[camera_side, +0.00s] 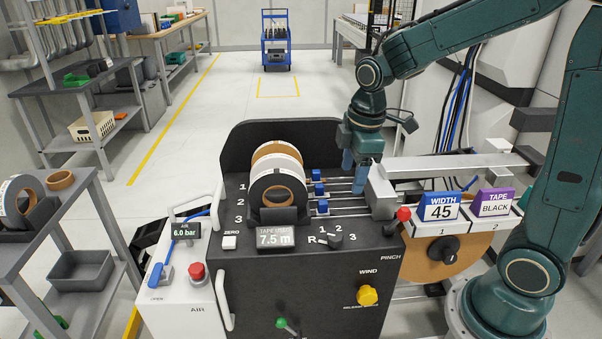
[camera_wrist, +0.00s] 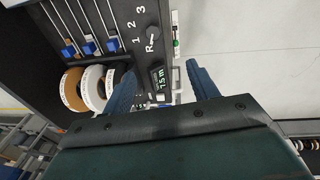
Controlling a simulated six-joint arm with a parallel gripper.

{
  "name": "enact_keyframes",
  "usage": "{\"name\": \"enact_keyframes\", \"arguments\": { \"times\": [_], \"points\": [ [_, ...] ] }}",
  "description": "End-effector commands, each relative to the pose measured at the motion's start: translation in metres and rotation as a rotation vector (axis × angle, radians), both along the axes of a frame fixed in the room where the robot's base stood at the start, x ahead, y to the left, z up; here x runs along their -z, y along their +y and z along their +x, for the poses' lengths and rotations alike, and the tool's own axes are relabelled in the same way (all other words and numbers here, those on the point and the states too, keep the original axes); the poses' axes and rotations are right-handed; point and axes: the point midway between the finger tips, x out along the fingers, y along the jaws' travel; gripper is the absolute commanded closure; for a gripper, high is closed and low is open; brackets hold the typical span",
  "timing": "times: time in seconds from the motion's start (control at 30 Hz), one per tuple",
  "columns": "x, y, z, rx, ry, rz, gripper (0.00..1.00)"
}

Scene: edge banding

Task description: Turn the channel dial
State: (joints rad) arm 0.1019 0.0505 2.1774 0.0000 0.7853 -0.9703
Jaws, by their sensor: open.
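The channel dial (camera_side: 334,241) is a small black knob on the black machine's top, beside the marks R, 1, 2 and 3. It also shows in the wrist view (camera_wrist: 153,33), near the letter R. Its exact pointing is too small to read surely. My gripper (camera_side: 355,180) has blue fingers pointing down. It hangs above the rails, behind and slightly right of the dial, apart from it. In the wrist view my gripper (camera_wrist: 160,70) has its fingers spread wide, with nothing between them.
Tape rolls (camera_side: 278,190) stand left of the rails with blue sliders (camera_side: 322,207). The tape display (camera_side: 276,238) reads 7.5 m, left of the dial. A red-knobbed lever (camera_side: 404,214) rises right of the dial. WIDTH and TAPE signs (camera_side: 441,207) stand further right.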

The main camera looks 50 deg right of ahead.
Motion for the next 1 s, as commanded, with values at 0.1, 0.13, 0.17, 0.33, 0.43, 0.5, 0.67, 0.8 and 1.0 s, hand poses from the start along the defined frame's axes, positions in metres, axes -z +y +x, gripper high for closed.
{"name": "enact_keyframes", "arguments": {
  "times": [0.1, 0.13, 0.17, 0.33, 0.43, 0.5, 0.67, 0.8, 1.0],
  "points": [
    [0.022, -0.006, 0.015, -0.091, 0.046, -0.006, 0.41],
    [0.027, -0.007, 0.018, -0.115, 0.055, -0.007, 0.41],
    [0.032, -0.008, 0.021, -0.138, 0.066, -0.008, 0.41],
    [0.057, -0.015, 0.034, -0.245, 0.107, -0.008, 0.41],
    [0.066, -0.017, 0.038, -0.284, 0.121, -0.008, 0.41],
    [0.070, -0.018, 0.040, -0.300, 0.126, -0.007, 0.41],
    [0.072, -0.018, 0.041, -0.311, 0.130, -0.007, 0.41],
    [0.073, -0.018, 0.041, -0.311, 0.130, -0.007, 0.41],
    [0.083, -0.018, 0.041, -0.310, 0.130, -0.006, 0.41]
  ]
}}
